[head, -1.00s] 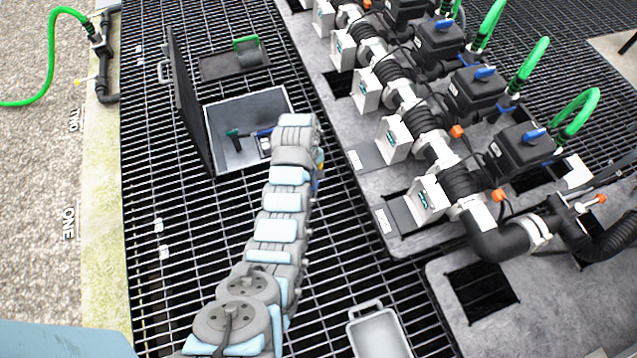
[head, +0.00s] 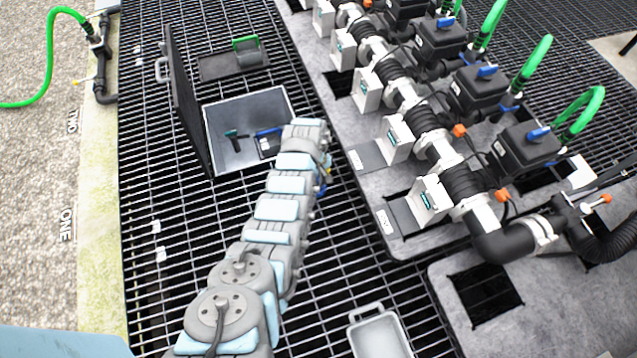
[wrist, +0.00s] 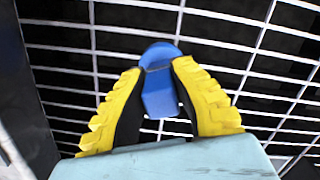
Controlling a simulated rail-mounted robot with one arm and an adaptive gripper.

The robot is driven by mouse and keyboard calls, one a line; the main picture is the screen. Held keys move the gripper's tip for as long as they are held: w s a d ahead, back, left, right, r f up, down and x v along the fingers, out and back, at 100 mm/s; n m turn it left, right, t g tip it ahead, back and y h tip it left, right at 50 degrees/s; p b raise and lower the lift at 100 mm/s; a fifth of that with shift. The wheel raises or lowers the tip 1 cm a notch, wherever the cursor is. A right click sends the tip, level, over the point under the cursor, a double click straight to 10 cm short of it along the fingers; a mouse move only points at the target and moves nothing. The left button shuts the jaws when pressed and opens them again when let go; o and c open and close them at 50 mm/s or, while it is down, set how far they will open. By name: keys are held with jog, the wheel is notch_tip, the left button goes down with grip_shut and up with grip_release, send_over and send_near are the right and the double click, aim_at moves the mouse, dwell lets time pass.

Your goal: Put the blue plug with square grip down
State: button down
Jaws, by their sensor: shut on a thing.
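The blue plug (wrist: 160,82) is between the two yellow fingers of my gripper (wrist: 160,75) in the wrist view. My gripper is shut on it. The plug's rounded blue end shows beyond the fingertips, with grating bars behind it. Its square grip cannot be made out clearly. In the head view only a bit of blue and yellow of my gripper (head: 323,180) shows past my wrist, over the grating between the open bin and the manifold. Whether the plug touches the grating cannot be told.
An open bin (head: 222,115) in the grating holds a dark teal-tipped tool (head: 236,135) and a blue item (head: 268,140). Its lid (head: 188,105) stands up at the left. The valve manifold (head: 440,150) lies right. A grey tray (head: 379,335) lies at the front.

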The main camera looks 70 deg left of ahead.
jog(key=shift+f, duration=0.3)
jog(key=shift+f, duration=0.2)
jog(key=c, duration=1)
grip_release()
jog(key=shift+c, duration=0.2)
jog(key=shift+r, duration=0.15)
jog(key=r+p, duration=0.1)
jog(key=r, duration=0.2)
jog(key=a+r+p, duration=0.1)
jog(key=r, duration=0.7)
jog(key=shift+s+a+r+p, duration=0.15)
jog(key=shift+a+r+p, duration=0.1)
jog(key=shift+p, duration=0.15)
jog(key=shift+o, duration=1.4)
jog(key=shift+r, duration=0.25)
